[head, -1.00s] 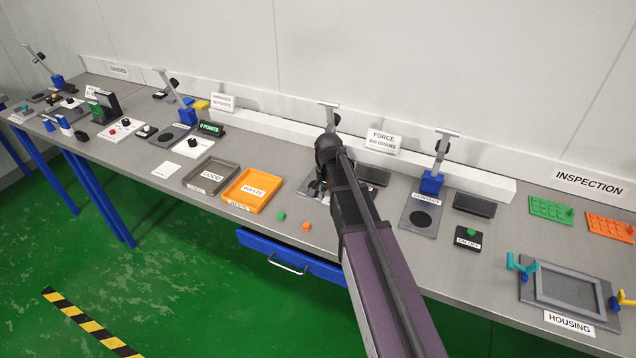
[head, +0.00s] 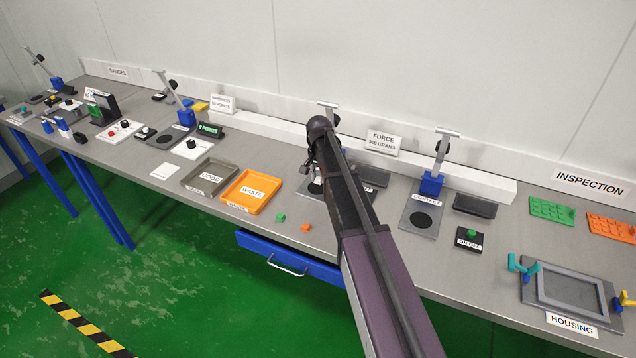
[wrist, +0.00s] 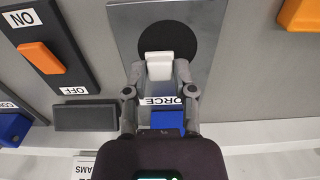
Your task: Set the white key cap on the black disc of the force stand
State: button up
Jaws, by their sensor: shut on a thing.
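The white key cap (wrist: 159,66) is between the fingertips of my gripper (wrist: 160,76) in the wrist view, and the gripper is shut on it. The cap overlaps the black disc (wrist: 172,36) of the force stand (wrist: 122,22). I cannot tell whether the cap touches the disc or is above it. The stand's FORCE label (wrist: 159,101) and blue block (wrist: 168,122) show between and behind the fingers. In the head view my arm hides most of the stand and the cap; part of the disc (head: 315,187) shows left of the arm.
An ON/OFF switch with an orange rocker (wrist: 41,57) and a dark display (wrist: 87,116) lie beside the stand. The contact stand (head: 420,218) is to the right. The orange waste tray (head: 266,204) and a small orange block (head: 306,227) are to the left.

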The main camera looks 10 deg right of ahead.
aim_at(318, 188)
jog(key=shift+w, duration=0.6)
jog(key=shift+w+f+b, duration=0.1)
jog(key=shift+f+b, duration=0.25)
jog(key=shift+f, duration=0.05)
jog(key=shift+f+b, duration=1.45)
jog(key=shift+b, duration=0.05)
jog(key=shift+f, duration=0.1)
jog(key=o, duration=0.8)
notch_tip(318, 188, up, 12)
jog(key=p, duration=1.2)
